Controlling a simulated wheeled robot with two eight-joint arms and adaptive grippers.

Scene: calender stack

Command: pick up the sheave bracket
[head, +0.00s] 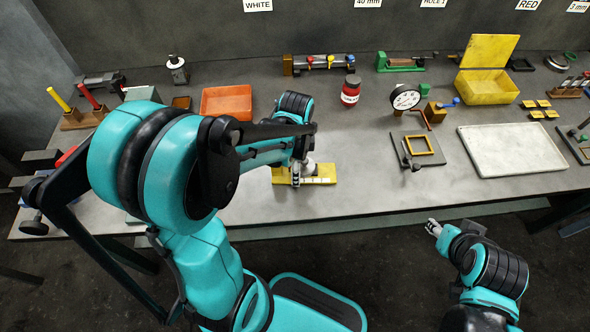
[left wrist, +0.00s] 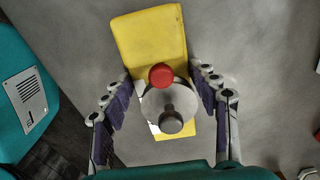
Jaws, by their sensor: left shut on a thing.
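The sheave bracket (left wrist: 150,38) has a yellow plate with a grey round sheave, a red knob and a dark grey knob on it. In the head view its yellow plate (head: 322,172) lies at the front of the bench, partly hidden by my left gripper (head: 301,176). In the left wrist view the fingers of my left gripper (left wrist: 160,75) are on both sides of the bracket around the sheave, shut on it. Any gap under the plate cannot be made out. My right gripper (head: 434,228) hangs in front of the bench edge, away from the bracket; its jaw opening is too small to tell.
An orange tray (head: 227,102) and a red jar (head: 351,90) stand behind the bracket. A dial gauge (head: 405,98), a dark plate with a yellow frame (head: 420,146) and a white slab (head: 511,149) are to the right. Bare bench lies between the bracket and the dark plate.

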